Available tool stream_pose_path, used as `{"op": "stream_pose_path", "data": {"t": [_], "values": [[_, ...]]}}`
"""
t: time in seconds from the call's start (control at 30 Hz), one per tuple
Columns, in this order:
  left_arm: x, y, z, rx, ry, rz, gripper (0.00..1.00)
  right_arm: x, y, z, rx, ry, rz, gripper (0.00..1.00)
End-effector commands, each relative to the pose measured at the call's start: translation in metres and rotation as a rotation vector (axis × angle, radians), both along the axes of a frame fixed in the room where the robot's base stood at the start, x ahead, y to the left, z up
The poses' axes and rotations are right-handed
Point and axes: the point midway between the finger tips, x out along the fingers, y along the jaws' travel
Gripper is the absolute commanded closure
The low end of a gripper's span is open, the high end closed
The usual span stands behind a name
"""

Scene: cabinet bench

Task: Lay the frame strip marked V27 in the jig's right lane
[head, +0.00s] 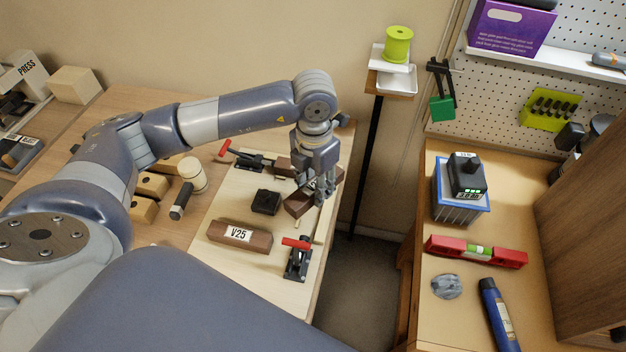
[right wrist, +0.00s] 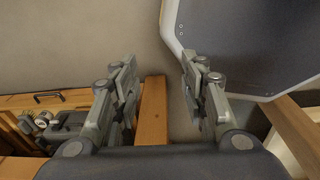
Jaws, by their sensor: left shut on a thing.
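My left gripper (head: 320,192) is shut on a dark brown frame strip (head: 297,205) at the right side of the jig board (head: 225,205). The fingers cover part of this strip, and I cannot read its label. It looks slanted, and I cannot tell whether it touches the board. Another brown strip, marked V25 (head: 240,236), lies at the board's front left. I see no readable V27 mark. My right gripper (right wrist: 162,95) is open and empty in the right wrist view, its two fingers wide apart.
Red-handled clamps stand at the board's back (head: 250,160) and front right (head: 298,258). A black block (head: 266,202) sits between them. A mallet (head: 188,184) and wooden blocks lie left. A gap separates this bench from the right bench, which holds a red level (head: 476,252).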

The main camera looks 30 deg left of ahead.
Motion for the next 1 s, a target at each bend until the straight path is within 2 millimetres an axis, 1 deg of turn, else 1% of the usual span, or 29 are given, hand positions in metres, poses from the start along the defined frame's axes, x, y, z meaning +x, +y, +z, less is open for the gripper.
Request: {"op": "stream_pose_path", "data": {"t": [0.03, 0.1, 0.2, 0.33, 0.47, 0.67, 0.77, 1.0], "values": [[0.002, 0.002, -0.002, 0.001, 0.003, 0.098, 0.94, 0.001, -0.001, 0.002, -0.001, -0.001, 0.000, 0.60], [0.004, 0.004, -0.005, 0.004, 0.004, 0.233, 0.94, 0.001, -0.001, 0.004, -0.001, -0.001, 0.000, 0.60], [0.007, 0.007, -0.009, 0.006, 0.005, 0.383, 0.94, 0.001, -0.001, 0.005, -0.001, -0.001, 0.000, 0.60], [0.009, 0.009, -0.012, 0.008, 0.006, 0.501, 0.94, 0.001, 0.000, 0.006, 0.000, -0.002, 0.001, 0.60], [0.010, 0.010, -0.015, 0.009, 0.006, 0.543, 0.94, 0.001, 0.002, 0.005, 0.003, -0.002, 0.001, 0.60], [0.010, 0.010, -0.024, 0.010, 0.007, 0.544, 0.94, 0.001, 0.010, -0.001, 0.013, -0.002, 0.002, 0.60], [0.010, 0.010, -0.032, 0.010, 0.007, 0.542, 0.94, 0.001, 0.013, -0.006, 0.016, -0.003, 0.002, 0.60], [0.009, 0.010, -0.056, 0.010, 0.007, 0.541, 0.94, 0.002, 0.012, -0.020, 0.015, -0.003, 0.003, 0.60]]}}
